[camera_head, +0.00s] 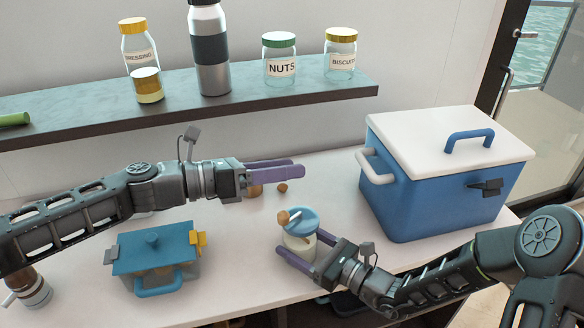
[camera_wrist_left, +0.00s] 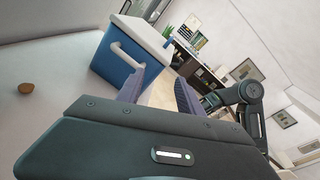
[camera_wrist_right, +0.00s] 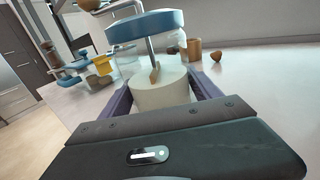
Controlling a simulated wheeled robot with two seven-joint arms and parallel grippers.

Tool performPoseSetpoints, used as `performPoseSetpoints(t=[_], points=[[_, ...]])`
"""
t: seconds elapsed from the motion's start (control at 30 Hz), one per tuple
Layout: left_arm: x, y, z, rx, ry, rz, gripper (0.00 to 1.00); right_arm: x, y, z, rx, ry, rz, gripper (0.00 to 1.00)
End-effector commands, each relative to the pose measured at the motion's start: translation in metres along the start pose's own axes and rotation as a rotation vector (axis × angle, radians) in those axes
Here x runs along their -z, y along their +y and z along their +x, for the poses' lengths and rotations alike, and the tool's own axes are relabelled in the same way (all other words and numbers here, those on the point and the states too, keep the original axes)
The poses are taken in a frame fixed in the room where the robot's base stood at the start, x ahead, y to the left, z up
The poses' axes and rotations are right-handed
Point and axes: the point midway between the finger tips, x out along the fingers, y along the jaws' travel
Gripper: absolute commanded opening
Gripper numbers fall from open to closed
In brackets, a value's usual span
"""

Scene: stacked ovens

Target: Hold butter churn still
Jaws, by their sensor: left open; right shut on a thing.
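The butter churn (camera_head: 300,222) is a clear jar with pale contents, a blue lid and a wooden-knobbed crank, upright on the white counter. My right gripper (camera_head: 305,252) is shut on its jar, one purple finger on each side. In the right wrist view the churn (camera_wrist_right: 160,92) sits between the fingers, with its paddle showing under the lid. My left gripper (camera_head: 298,170) is open and empty above the counter, behind the churn and apart from it. In the left wrist view nothing is between its fingers.
A blue cooler (camera_head: 430,200) with a white lid stands to the right. A blue-lidded pot (camera_head: 155,262) stands at the left. A small brown nut-like thing (camera_head: 282,187) lies behind the churn. A shelf (camera_head: 190,108) with jars and a bottle hangs behind.

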Motion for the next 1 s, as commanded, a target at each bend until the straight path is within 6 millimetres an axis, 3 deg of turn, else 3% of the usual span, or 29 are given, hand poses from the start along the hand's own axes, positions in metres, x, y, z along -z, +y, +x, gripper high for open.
performPoseSetpoints(t=[0.2, 0.63, 0.77, 1.0], points=[[-0.002, -0.014, 0.011, 0.017, 0.022, 0.032, 0.44, 0.0, 0.0, 0.0, 0.001, -0.001, -0.001, 0.05], [0.0, -0.013, 0.011, 0.023, 0.025, 0.039, 0.44, 0.0, 0.0, 0.0, 0.001, -0.001, -0.001, 0.05], [0.009, -0.002, 0.004, 0.053, 0.034, 0.077, 0.44, 0.0, 0.0, 0.0, 0.001, -0.001, -0.001, 0.05], [0.054, 0.035, -0.033, 0.201, 0.037, 0.259, 0.44, 0.0, 0.0, 0.0, 0.0, -0.001, -0.001, 0.05]])
